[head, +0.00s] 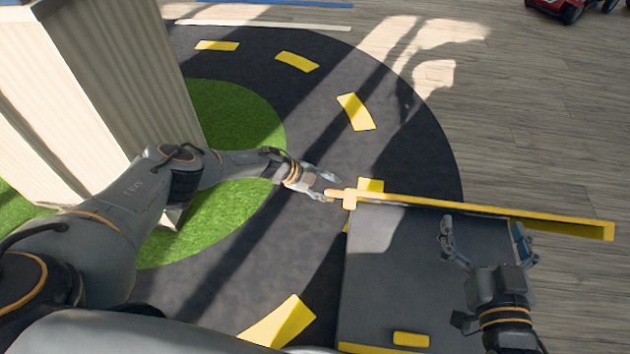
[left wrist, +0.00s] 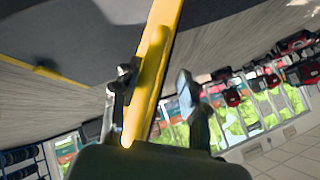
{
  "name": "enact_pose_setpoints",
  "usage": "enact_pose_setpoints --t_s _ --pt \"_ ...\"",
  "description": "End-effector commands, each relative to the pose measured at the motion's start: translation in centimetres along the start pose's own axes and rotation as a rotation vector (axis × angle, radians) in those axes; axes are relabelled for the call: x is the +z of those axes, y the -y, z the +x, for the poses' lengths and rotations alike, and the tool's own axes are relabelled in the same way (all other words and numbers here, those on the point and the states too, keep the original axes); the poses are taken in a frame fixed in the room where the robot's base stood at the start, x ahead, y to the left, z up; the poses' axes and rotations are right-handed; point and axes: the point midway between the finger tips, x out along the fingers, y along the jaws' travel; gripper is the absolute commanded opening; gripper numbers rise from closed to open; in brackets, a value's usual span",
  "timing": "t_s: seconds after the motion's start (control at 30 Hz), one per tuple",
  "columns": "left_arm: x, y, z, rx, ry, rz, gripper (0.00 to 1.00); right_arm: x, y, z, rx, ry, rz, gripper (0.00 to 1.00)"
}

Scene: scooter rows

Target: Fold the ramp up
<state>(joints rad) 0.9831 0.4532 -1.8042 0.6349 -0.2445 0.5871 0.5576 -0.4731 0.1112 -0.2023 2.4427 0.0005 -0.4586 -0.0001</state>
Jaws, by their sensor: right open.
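The ramp (head: 390,285) is a dark panel with yellow edges, lying at the lower right of the head view. A long yellow bar (head: 480,209) runs along its far edge and reaches past it to the right. My left gripper (head: 327,187) is at the bar's left end. In the left wrist view the yellow bar (left wrist: 153,70) passes between the left gripper's two fingers, with a gap on the right finger's side. My right gripper (head: 485,230) is open and empty over the right part of the ramp, its fingertips close to the bar. Contact with the panel cannot be told.
A ribbed light column (head: 110,90) stands at the left, beside my left arm. A dark round mat (head: 400,125) with yellow dashes and green turf (head: 235,110) covers the floor. A red vehicle (head: 560,8) is at the top right. The wooden floor (head: 540,110) at right is clear.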

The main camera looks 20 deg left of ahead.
Motion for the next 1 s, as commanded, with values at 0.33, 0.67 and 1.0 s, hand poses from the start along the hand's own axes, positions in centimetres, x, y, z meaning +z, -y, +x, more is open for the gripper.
enact_pose_setpoints --t_s 0.33,0.67,1.0 --pt "0.2 0.4 -5.0 -0.008 0.002 -0.001 0.40 0.0 0.0 -0.1 0.001 0.001 0.000 1.00" --pt "0.0 0.2 -10.3 -0.003 0.000 0.000 0.40 0.0 0.0 -0.1 0.001 0.001 0.000 1.00" --pt "-0.1 0.1 -11.4 -0.001 -0.001 -0.001 0.40 0.0 0.0 -0.1 0.001 0.001 0.000 1.00"
